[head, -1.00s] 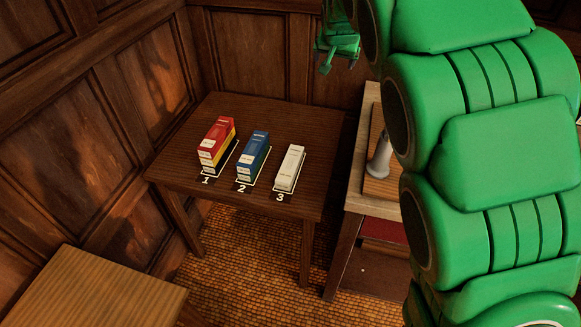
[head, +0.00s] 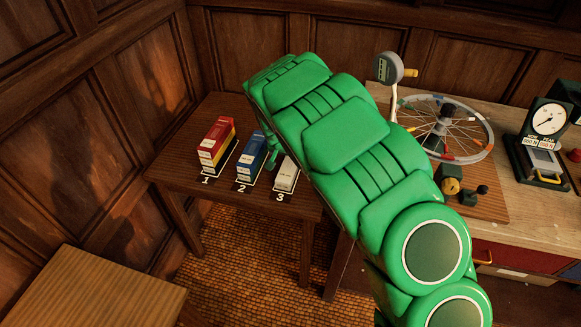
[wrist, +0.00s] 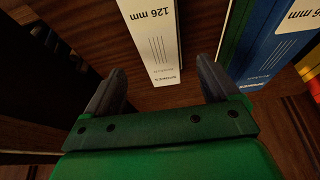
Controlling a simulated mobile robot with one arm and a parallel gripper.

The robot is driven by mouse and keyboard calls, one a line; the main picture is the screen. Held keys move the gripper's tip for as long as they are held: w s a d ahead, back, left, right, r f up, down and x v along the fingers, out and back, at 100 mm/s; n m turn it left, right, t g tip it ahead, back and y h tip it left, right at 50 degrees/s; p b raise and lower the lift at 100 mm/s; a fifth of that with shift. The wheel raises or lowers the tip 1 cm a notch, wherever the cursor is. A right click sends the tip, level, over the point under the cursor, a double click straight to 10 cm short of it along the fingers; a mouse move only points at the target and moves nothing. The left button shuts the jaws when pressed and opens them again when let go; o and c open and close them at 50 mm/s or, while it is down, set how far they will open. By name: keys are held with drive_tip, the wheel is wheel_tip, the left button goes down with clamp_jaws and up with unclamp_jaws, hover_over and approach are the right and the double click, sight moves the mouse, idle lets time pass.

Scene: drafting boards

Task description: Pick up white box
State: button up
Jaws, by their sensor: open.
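The white box (head: 287,178) stands at the spot marked 3 on the dark wooden table, its upper part hidden by my arm in the head view. In the wrist view the white box (wrist: 154,38) shows a "126 mm" label and lies ahead, between the lines of my two fingers. My gripper (wrist: 160,68) is open, one dark fingertip on each side of the box's near end. Nothing is gripped. Whether the fingers reach alongside the box or stop short of it, I cannot tell. In the head view my gripper is mostly hidden behind my arm.
A blue box (head: 251,153) stands at mark 2, close beside; it also shows in the wrist view (wrist: 262,55) near my right finger. A red and yellow box (head: 216,143) stands at mark 1. A workbench (head: 530,237) with a spoked wheel (head: 446,128) is to the right.

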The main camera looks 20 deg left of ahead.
sight(290, 163)
drive_tip(key=shift+d+x, duration=0.2)
drive_tip(key=shift+x, duration=3.45)
drive_tip(key=shift+a, duration=0.1)
drive_tip(key=shift+c, duration=0.4)
drive_tip(key=c, duration=1.1)
drive_tip(key=shift+c, duration=0.2)
